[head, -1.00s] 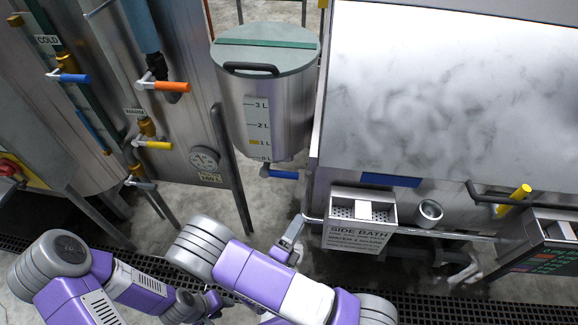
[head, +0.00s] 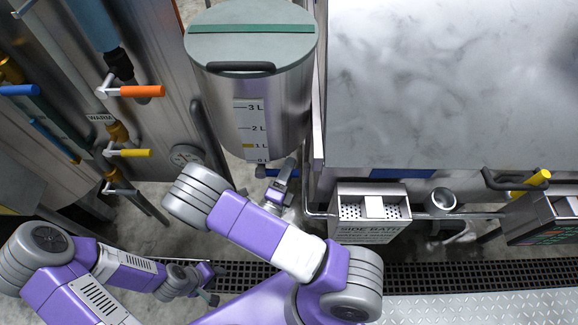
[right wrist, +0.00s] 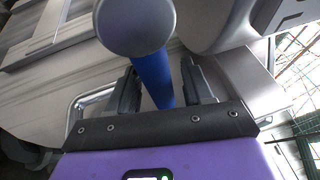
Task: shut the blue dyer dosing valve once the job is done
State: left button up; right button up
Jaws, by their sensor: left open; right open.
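The blue dosing valve handle (right wrist: 152,80) sits under the steel dosing vessel (head: 222,100), which has a litre scale and a grey-green lid. In the head view my right gripper (head: 282,178) is at this handle and covers much of it. In the right wrist view the handle stands between the two open fingers of my right gripper (right wrist: 162,88). A gap shows on the right side; contact on the left cannot be told. A round grey end hides part of the handle's top. My left gripper (head: 208,284) is open and empty, low at the left, away from the valve.
At the left, pipes carry an orange handle (head: 142,91), a yellow handle (head: 135,153) and another blue handle (head: 18,90). A side bath box (head: 372,233) stands right of my right gripper. A large steel machine (head: 450,80) fills the right. A floor grating (head: 440,274) runs in front.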

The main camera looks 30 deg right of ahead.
jog(key=shift+w+d+r, duration=0.15)
jog(key=shift+w+d, duration=0.15)
jog(key=shift+d, duration=0.15)
jog(key=shift+c, duration=0.4)
grip_shut()
jog(key=shift+a, duration=0.1)
